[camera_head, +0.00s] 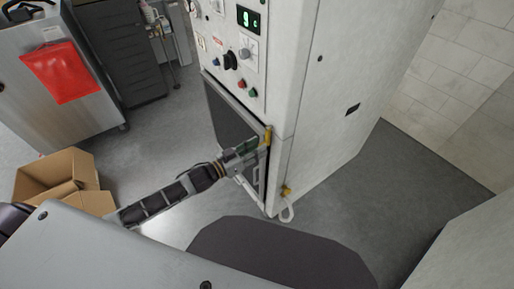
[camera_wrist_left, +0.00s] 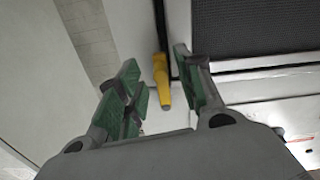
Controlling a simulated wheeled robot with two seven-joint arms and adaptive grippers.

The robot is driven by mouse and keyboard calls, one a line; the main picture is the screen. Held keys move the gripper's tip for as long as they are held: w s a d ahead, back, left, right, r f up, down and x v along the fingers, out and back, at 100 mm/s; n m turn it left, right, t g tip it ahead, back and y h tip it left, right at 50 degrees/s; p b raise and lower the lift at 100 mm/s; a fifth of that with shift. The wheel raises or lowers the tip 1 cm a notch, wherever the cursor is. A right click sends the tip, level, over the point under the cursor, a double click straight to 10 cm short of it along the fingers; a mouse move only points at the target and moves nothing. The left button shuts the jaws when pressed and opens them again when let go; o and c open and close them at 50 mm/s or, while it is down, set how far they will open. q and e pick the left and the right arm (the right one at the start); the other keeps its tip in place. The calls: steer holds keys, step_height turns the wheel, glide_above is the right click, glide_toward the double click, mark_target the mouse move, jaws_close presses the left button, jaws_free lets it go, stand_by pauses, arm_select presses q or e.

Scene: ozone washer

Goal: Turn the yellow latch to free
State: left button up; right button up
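The yellow latch (camera_head: 267,137) sits at the edge of the dark-windowed door (camera_head: 229,118) on the white washer cabinet (camera_head: 307,85). In the left wrist view the latch (camera_wrist_left: 162,82) hangs roughly upright, its lower end tilted a little to the right. My left gripper (camera_head: 259,150) is at the latch in the head view. In the left wrist view my left gripper (camera_wrist_left: 156,65) is open, with green-padded fingers on either side of the latch. The latch appears nearer the right finger, with a gap visible; I cannot tell the depth between them. My right gripper is not in view.
A second yellow fitting (camera_head: 286,191) with a white loop sits low on the cabinet. A control panel (camera_head: 236,50) with knobs is above the door. An open cardboard box (camera_head: 58,177) stands at the left. The floor right of the cabinet is clear.

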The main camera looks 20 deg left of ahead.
arm_select(q)
steer(key=shift+w+d, duration=0.15)
steer(key=shift+w, duration=0.05)
steer(key=shift+c, duration=0.4)
jaws_close()
